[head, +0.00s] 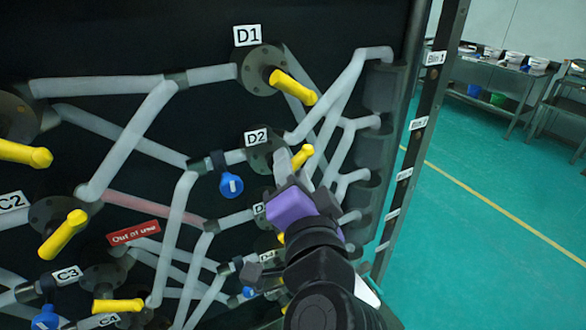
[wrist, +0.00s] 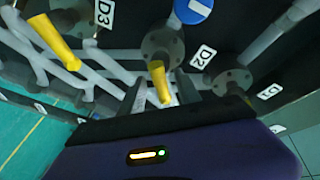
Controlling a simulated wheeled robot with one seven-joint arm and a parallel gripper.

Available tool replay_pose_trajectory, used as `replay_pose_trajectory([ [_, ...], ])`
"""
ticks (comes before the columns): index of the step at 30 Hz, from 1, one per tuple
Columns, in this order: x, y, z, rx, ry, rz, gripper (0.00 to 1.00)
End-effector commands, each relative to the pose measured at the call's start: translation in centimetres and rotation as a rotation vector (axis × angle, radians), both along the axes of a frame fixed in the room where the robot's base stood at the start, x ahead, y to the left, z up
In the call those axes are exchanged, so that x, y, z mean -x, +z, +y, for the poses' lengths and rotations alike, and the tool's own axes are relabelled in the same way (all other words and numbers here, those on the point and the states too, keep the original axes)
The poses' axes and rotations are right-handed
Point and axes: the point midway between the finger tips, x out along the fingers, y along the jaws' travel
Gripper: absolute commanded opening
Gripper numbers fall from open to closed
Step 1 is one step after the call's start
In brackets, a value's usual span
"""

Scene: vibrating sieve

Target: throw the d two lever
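The D2 lever (head: 302,157) is a yellow handle on a dark round valve flange beside the white D2 label (head: 256,136). In the wrist view the D2 lever (wrist: 160,83) points toward the camera near the middle, with its D2 label (wrist: 203,57) to the right. My purple-bodied gripper (head: 302,176) is just below the lever in the head view. In the wrist view my gripper (wrist: 159,92) has its grey fingers apart, with the lever's end appearing between them. Contact with the lever cannot be told.
The D1 lever (head: 294,87) is above, and the D3 lever (wrist: 54,42) is left in the wrist view. A blue round tag (head: 231,185) hangs left of D2. Pale pipes and dark bins (head: 384,88) crowd the right side. Open green floor (head: 480,170) lies beyond the post.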

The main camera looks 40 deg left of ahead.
Motion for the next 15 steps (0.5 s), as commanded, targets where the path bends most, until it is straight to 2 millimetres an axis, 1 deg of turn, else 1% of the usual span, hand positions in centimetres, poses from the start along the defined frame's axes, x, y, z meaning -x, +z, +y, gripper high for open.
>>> replay_pose_trajectory([
  [3, 0.01, -0.01, -0.01, 0.0, 0.0, 0.0, 0.4],
  [5, 0.01, -0.01, -0.01, 0.0, 0.0, 0.0, 0.28],
  [9, 0.0, -0.08, -0.04, 0.002, 0.0, 0.0, 0.0],
  [15, -0.06, -0.22, -0.11, 0.003, -0.001, 0.004, 0.0],
])
